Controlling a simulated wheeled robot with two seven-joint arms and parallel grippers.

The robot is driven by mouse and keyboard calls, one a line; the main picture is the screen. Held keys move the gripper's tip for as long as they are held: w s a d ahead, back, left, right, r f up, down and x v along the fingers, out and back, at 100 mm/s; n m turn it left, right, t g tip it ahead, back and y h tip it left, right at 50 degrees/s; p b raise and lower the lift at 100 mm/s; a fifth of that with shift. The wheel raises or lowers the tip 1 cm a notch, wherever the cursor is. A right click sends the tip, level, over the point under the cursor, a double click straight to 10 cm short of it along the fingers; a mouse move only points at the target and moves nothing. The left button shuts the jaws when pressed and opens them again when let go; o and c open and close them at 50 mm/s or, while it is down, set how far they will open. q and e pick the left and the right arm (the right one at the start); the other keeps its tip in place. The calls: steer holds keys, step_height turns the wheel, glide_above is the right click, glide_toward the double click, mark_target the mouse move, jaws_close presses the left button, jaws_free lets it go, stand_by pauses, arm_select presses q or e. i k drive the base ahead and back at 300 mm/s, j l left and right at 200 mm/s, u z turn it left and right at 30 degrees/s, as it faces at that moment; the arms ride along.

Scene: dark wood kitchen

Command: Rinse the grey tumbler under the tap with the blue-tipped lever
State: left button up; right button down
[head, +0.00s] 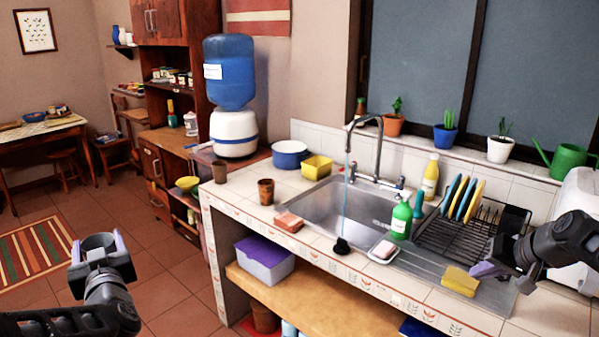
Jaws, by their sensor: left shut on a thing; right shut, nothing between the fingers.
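My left gripper (97,262) is at the lower left, over the floor and well away from the counter. It is shut on the grey tumbler (99,241), whose round rim shows between the fingers; the fingers hide much of it. The curved metal tap (376,150) stands behind the sink (350,208). A thin bluish stream of water (347,160) falls from its spout. A small lever (401,183) is at the right of the tap's base; its tip looks bluish. My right gripper (492,268) is shut and empty above the counter's right end, near the yellow sponge.
Two brown cups (265,191) stand left of the sink, with a yellow container (317,167) and a blue pot (290,154) behind. A green bottle (401,218), soap dish (382,250), dish rack (465,240) and yellow sponge (461,281) crowd the right. Floor left of the counter is open.

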mark_target(402, 178)
steer(key=i, duration=1.8)
